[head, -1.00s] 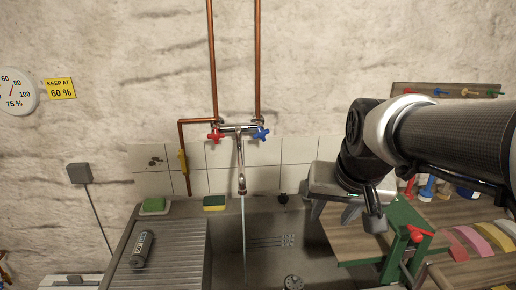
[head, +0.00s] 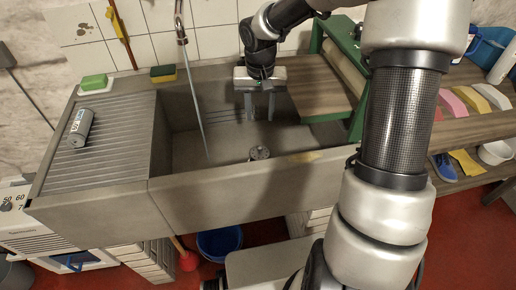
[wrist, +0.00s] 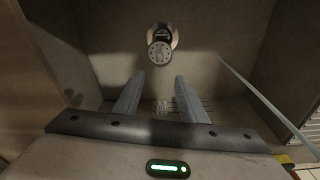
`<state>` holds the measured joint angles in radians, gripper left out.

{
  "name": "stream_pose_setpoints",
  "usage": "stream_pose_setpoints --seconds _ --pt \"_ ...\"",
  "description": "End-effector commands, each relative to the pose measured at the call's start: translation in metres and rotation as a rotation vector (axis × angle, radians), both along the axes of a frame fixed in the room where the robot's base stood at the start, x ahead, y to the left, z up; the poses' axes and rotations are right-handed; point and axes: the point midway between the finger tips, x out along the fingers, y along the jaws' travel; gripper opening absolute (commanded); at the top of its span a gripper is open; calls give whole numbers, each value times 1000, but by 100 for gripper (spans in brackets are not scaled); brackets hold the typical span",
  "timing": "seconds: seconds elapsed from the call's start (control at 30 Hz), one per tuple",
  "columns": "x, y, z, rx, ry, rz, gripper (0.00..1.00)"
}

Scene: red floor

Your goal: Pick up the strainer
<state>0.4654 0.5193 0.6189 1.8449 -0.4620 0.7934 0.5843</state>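The strainer (head: 259,153) is a small round grey piece with holes, low in the sink basin near its front wall. In the wrist view the strainer (wrist: 160,52) lies at top centre, over a pale ring that looks like the drain. My gripper (head: 260,117) points down into the basin, behind the strainer in the head view. Its two fingers are apart with nothing between them. In the wrist view the gripper (wrist: 159,79) has its fingertips just short of the strainer, which lines up with the gap. I cannot tell the height between them.
A thin water stream (head: 192,85) falls left of my gripper. A wooden board (head: 318,86) and green frame (head: 357,121) stand close on the right. The ribbed drainboard (head: 105,137) holds a grey cylinder (head: 80,128). A green soap (head: 93,82) and a sponge (head: 163,73) sit behind.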

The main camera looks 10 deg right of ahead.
Motion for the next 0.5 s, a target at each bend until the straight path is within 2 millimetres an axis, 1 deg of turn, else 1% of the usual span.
stream_pose_setpoints --seconds 0.03,0.3,0.4,0.5 --pt "0 0 -14 2 4 1 39" --pt "7 -1 -74 2 4 2 39" --pt "9 -2 -91 2 4 2 39" --pt "11 -2 -102 0 2 1 39"
